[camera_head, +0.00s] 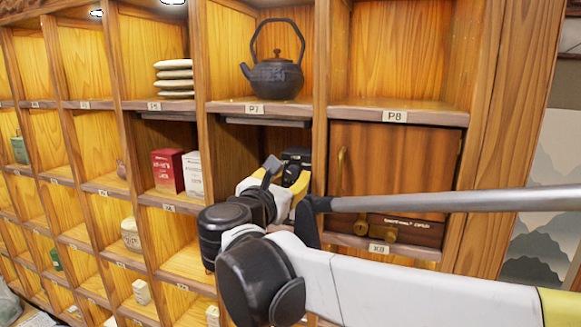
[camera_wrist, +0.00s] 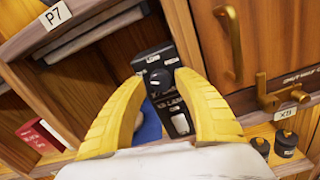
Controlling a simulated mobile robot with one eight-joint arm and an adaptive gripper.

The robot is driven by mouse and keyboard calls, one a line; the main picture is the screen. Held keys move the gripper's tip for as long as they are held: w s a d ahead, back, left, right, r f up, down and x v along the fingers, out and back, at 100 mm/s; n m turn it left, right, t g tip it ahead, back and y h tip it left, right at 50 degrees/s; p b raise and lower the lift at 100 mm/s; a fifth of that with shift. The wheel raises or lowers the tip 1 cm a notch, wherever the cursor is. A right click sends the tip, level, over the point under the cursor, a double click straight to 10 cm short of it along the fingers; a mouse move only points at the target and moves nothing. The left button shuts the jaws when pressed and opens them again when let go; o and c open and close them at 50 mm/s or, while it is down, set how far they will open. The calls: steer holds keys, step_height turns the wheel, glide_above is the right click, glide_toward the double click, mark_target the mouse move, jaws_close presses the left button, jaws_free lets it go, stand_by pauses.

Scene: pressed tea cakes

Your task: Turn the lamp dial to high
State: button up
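The lamp dial (camera_wrist: 160,80) is a round black knob on a black control panel in the wrist view. Small white labels sit above it, too small to read surely, and a larger label and a light switch-like part (camera_wrist: 180,123) lie below. The dial's pointer setting cannot be told. My gripper (camera_wrist: 156,65) is open, its two yellow fingers on either side of the knob, with a visible gap to it. In the head view my gripper (camera_head: 285,175) is in front of the black panel (camera_head: 296,155), hiding most of it and the dial.
A closed wooden door (camera_head: 400,165) with a brass handle (camera_head: 341,172) is just right of the panel. A red box (camera_head: 167,171) and a white box (camera_head: 192,173) stand in the cubby to the left. A dark teapot (camera_head: 275,75) sits on the shelf above.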

steer(key=shift+x, duration=0.75)
jaws_close()
